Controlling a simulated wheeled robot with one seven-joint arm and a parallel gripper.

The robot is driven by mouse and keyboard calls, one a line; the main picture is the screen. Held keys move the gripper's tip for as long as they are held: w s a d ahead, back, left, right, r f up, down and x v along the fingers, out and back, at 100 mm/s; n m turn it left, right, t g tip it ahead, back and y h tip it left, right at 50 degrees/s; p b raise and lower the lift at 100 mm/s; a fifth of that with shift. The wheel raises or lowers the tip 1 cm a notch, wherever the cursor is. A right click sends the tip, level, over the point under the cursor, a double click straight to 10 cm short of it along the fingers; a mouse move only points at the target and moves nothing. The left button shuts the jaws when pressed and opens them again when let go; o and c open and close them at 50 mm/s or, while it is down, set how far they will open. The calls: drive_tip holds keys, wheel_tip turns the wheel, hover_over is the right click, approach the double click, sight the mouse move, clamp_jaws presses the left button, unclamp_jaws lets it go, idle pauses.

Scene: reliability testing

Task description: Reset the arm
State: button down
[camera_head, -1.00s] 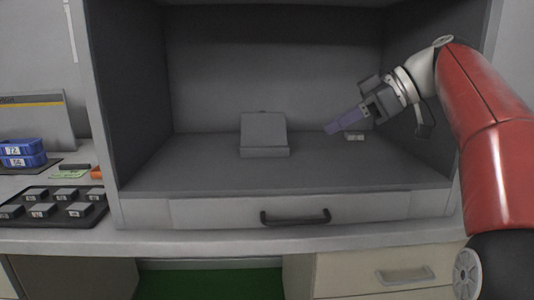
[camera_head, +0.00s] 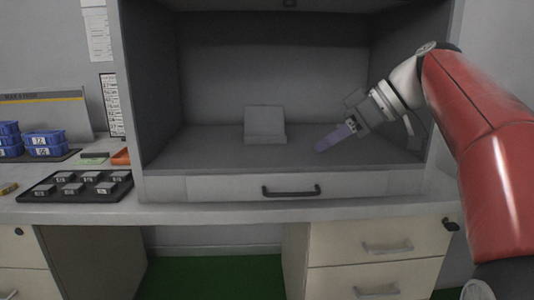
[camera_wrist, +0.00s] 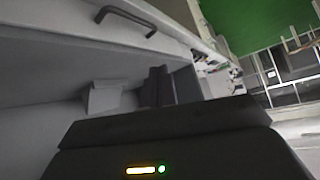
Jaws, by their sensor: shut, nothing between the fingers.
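My arm enters the head view from the right, and my gripper (camera_head: 322,147) reaches into the open front of the grey cabinet (camera_head: 300,187). Its purple-grey fingers are shut together with nothing between them, pointing down and left. They appear above the cabinet floor, to the right of a grey block with a sloped face (camera_head: 265,125). In the wrist view the dark fingers (camera_wrist: 163,87) show beyond the gripper body, with a small grey block (camera_wrist: 103,97) to their left.
The cabinet's side walls and roof enclose the space around my gripper. A drawer handle (camera_head: 291,191) sticks out at the cabinet's front. A black tray of small grey parts (camera_head: 77,187) and blue bins (camera_head: 46,142) stand to the left. Drawers (camera_head: 375,247) are below.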

drive_tip(key=s+a+f+m+h, duration=0.1)
drive_tip(key=s+f+m+h, duration=0.3)
drive_tip(key=s+f, duration=0.3)
drive_tip(key=shift+a+f+m+t+p, duration=0.15)
drive_tip(key=shift+f+m+t+p, duration=0.3)
drive_tip(key=shift+f+m, duration=0.35)
drive_tip(key=c, duration=1.9)
unclamp_jaws()
drive_tip(key=s+d+f+m+h, duration=0.1)
drive_tip(key=s+f+m, duration=0.1)
drive_tip(key=s+f, duration=0.2)
drive_tip(key=s+d+f+m+t+h, duration=0.1)
drive_tip(key=s+d+f+m+h, duration=0.1)
drive_tip(key=s+f, duration=0.3)
drive_tip(key=s+d+f+m+h+p, duration=0.1)
drive_tip(key=s+d+f+m+h, duration=0.1)
drive_tip(key=s+f, duration=0.2)
drive_tip(key=shift+s+d+f, duration=0.1)
drive_tip(key=shift+s+f, duration=0.05)
drive_tip(key=shift+f, duration=0.7)
drive_tip(key=shift+s+f, duration=0.15)
drive_tip(key=shift+f, duration=0.7)
drive_tip(key=shift+c, duration=0.2)
drive_tip(key=o, duration=0.5)
drive_tip(key=shift+f, duration=0.15)
drive_tip(key=shift+c, duration=0.2)
drive_tip(key=shift+o, duration=0.4)
